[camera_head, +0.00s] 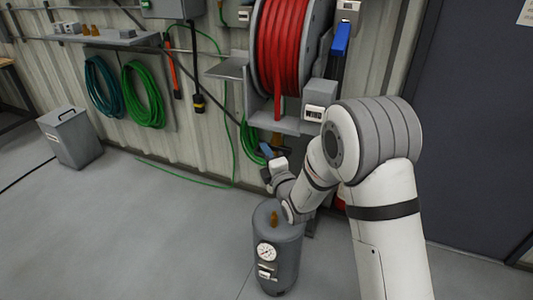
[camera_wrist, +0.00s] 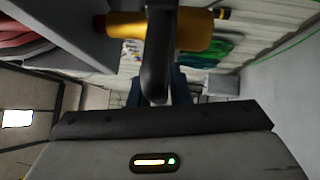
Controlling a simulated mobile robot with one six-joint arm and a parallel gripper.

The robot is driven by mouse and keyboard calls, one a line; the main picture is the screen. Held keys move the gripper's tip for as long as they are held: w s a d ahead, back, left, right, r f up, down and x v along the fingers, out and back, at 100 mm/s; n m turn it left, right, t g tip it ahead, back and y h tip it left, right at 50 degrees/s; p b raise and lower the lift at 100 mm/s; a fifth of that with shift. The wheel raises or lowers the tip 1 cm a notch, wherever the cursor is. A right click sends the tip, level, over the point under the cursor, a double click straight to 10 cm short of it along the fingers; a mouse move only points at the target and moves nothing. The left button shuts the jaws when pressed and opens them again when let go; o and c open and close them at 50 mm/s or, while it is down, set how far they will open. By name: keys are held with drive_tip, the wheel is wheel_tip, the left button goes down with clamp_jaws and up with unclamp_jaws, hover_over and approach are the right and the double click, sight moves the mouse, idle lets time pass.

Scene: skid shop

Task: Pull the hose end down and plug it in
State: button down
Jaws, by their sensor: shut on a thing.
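The red hose (camera_head: 278,103) hangs from the reel, and its brass end (camera_head: 277,138) shows just under the reel's grey bracket. My gripper (camera_head: 270,147) is at that end, below the bracket. In the wrist view, the yellow-brass hose end (camera_wrist: 190,32) lies across behind a dark finger of my gripper (camera_wrist: 160,35), which is shut on it. The finger hides part of the end. A grey tank (camera_head: 277,255) with a round gauge stands on the floor below. A brass fitting (camera_head: 274,217) is on its top, apart from the hose end.
The red hose reel (camera_head: 285,45) is on the wall above. Green hose coils (camera_head: 143,95) hang to the left, with a green hose trailing to the floor. A grey box (camera_head: 68,138) stands at the left. The floor left of the tank is clear.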

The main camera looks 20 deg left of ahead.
wheel_tip(320, 180, down, 30)
drive_tip(key=b, duration=3.3)
drive_tip(key=shift+a+r+b, duration=0.15)
drive_tip(key=shift+r+b, duration=0.1)
drive_tip(key=shift+b, duration=0.15)
drive_tip(key=shift+s, duration=0.1)
drive_tip(key=c, duration=1.4)
unclamp_jaws()
drive_tip(key=shift+r, duration=0.1)
drive_tip(key=p+v, duration=0.1)
drive_tip(key=v, duration=0.6)
drive_tip(key=shift+s+d, duration=0.25)
drive_tip(key=shift+d, duration=0.05)
